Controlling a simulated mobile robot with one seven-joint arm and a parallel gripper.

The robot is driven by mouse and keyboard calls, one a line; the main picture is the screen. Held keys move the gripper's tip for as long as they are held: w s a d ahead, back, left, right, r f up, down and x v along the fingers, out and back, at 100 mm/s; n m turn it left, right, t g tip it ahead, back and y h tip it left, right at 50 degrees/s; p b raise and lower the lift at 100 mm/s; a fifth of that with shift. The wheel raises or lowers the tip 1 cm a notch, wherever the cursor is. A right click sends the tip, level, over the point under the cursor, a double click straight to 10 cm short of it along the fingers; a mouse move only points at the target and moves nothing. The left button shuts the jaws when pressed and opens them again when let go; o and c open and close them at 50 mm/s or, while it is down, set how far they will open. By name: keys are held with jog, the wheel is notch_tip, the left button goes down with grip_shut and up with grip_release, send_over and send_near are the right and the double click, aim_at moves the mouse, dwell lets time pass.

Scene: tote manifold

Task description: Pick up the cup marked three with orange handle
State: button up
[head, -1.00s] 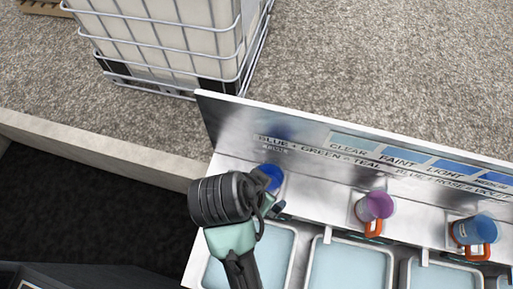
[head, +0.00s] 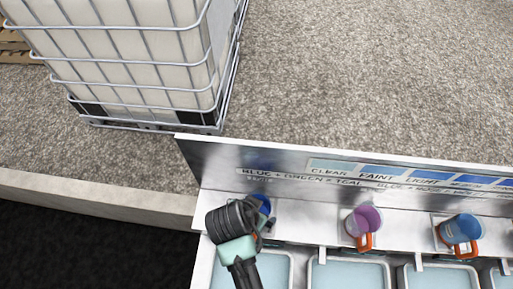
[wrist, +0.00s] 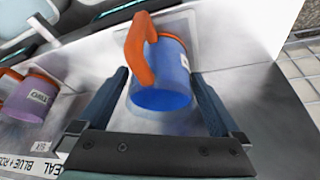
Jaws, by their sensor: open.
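A blue cup (wrist: 165,90) with an orange handle (wrist: 137,50) stands between the spread fingers of my gripper (wrist: 160,76) in the wrist view. A small white label shows on its side, too partial to read. In the head view this blue cup (head: 262,203) is mostly hidden behind my gripper (head: 266,222), at the left end of the shelf. My gripper is open around the cup; I cannot tell whether either finger touches it. Another blue cup (head: 460,229) with an orange handle stands at the right; I cannot read its number in the head view.
A purple cup (head: 364,221) with an orange handle stands between the blue ones; it also shows in the wrist view (wrist: 32,98). A lettered metal back panel (head: 215,160) rises behind the cups. Liquid-filled trays (head: 347,275) lie in front. A caged white tank (head: 130,55) stands beyond.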

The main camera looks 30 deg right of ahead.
jog(key=shift+x, duration=1.4)
jog(key=c, duration=1.1)
jog(key=shift+c, duration=0.2)
